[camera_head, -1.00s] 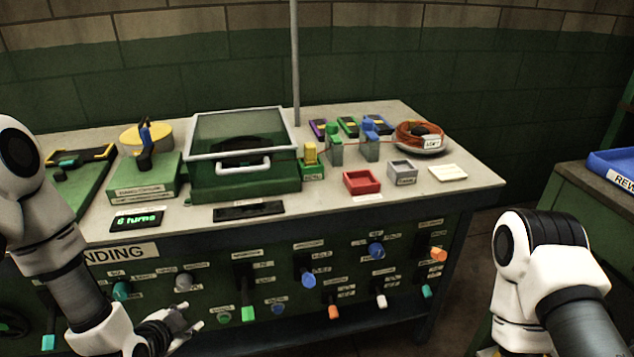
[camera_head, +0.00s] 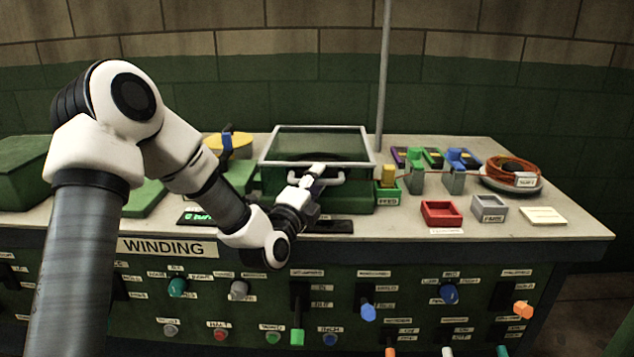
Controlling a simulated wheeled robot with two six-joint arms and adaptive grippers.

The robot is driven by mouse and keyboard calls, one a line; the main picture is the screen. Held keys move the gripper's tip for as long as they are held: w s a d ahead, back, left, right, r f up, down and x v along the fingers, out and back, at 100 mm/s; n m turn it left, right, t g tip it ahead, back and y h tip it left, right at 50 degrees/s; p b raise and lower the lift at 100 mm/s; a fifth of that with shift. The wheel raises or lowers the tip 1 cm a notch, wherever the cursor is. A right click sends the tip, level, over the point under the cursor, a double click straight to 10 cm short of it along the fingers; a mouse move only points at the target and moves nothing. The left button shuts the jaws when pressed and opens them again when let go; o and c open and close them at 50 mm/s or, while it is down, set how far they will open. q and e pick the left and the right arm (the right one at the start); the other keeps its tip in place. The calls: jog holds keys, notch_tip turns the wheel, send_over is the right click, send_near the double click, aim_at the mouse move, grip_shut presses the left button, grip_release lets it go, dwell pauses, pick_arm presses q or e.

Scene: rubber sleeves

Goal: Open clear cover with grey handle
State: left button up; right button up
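The clear cover (camera_head: 290,143) with its light grey frame lies closed on the green box (camera_head: 352,196) on the table. Its pale grey handle (camera_head: 335,180) sticks out at the front. My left gripper (camera_head: 314,174) is at the left part of the handle, in front of the box, and overlaps it in the view. The fingers are small and partly merge with the handle, so I cannot tell if they are shut on it. My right gripper is out of view.
To the right stand a yellow-topped feed block (camera_head: 388,178), a red tray (camera_head: 441,213), a grey tray (camera_head: 489,207) and an orange wire coil (camera_head: 510,169). A thin pole (camera_head: 383,80) rises behind. Knobs and levers line the front panel below.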

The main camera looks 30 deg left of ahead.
pick_arm(q)
jog(key=shift+c, duration=0.2)
grip_shut()
